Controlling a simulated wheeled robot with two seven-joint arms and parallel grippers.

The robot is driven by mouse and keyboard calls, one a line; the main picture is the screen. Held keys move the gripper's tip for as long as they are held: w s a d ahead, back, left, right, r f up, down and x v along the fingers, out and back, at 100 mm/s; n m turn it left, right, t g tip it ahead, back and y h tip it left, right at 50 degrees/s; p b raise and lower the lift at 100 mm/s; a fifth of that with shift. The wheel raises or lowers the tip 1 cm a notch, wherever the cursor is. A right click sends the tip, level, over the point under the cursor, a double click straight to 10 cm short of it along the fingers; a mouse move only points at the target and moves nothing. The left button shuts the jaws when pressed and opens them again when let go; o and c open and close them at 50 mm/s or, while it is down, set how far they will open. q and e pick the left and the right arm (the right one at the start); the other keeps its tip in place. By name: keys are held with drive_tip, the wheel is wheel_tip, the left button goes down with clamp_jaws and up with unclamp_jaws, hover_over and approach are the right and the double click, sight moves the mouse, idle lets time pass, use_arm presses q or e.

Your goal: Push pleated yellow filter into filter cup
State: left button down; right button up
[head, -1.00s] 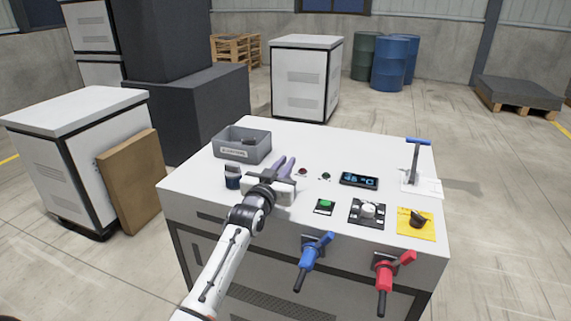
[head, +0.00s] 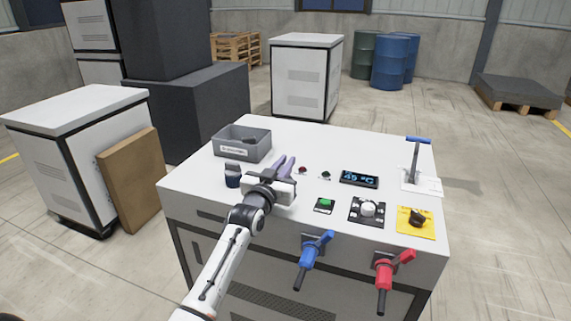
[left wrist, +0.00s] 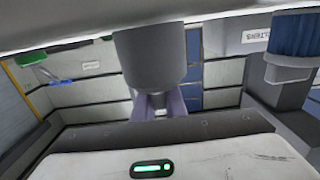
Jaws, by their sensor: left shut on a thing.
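My left gripper (head: 286,163) reaches over the near-left part of the white bench top (head: 300,143), with its purple fingers closed. In the left wrist view, which is upside down, the fingers (left wrist: 160,106) run behind the rim of a plain grey round cup (left wrist: 150,55) that reaches towards the bench. What they grip is hidden there. No yellow pleats show, so the filter's depth cannot be told. In the head view my gripper hides the cup. A blue pleated filter with a grey end (head: 233,180) stands just left of my gripper, also in the left wrist view (left wrist: 295,35). My right gripper is not in view.
A grey labelled bin (head: 242,145) stands behind on the left. To the right are small buttons, a display (head: 359,179), a green button (head: 325,204), a knob panel (head: 367,211), a yellow plate switch (head: 416,221) and a blue-handled lever (head: 416,160). The bench's back middle is clear.

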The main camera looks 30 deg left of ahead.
use_arm(q)
drive_tip(key=shift+f, duration=0.45)
idle(0.6)
drive_tip(key=c, duration=1.7)
unclamp_jaws()
drive_tip(key=shift+r, duration=0.15)
drive_tip(key=shift+s, duration=0.15)
drive_tip(key=v, duration=1)
drive_tip(key=shift+b, duration=0.3)
